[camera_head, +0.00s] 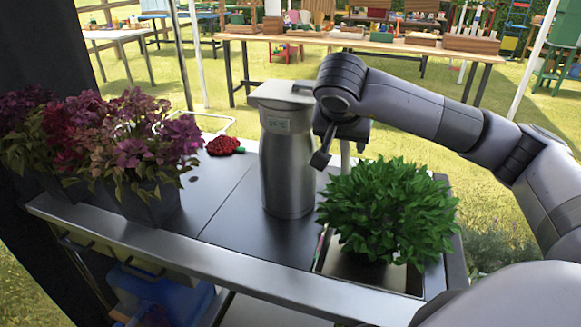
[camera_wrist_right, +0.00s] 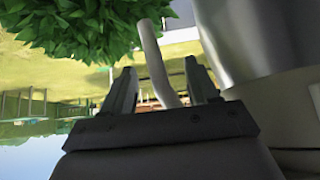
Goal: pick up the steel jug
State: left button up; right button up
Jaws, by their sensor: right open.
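The steel jug (camera_head: 286,165) stands upright on the dark cart top, with a pale lid and a small label near its top. Its body shows at the upper right of the right wrist view (camera_wrist_right: 240,35). My right gripper (camera_head: 323,150) is beside the jug's upper right side and partly hidden by its own wrist. In the right wrist view my right gripper (camera_wrist_right: 159,68) is open, with a pale bar, which looks like the jug's handle (camera_wrist_right: 152,55), showing between its fingers. I cannot tell whether they touch it. My left gripper is not in view.
A leafy green plant (camera_head: 388,205) stands in a pot just right of the jug, close below my right arm. Purple flowers (camera_head: 140,140) in dark pots and a red flower bunch (camera_head: 224,146) are to the left. Bare cart top (camera_head: 215,205) lies left of the jug.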

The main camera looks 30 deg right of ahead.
grip_shut()
jog(key=shift+w+r, duration=0.1)
jog(key=shift+r, duration=0.1)
dwell(1.1)
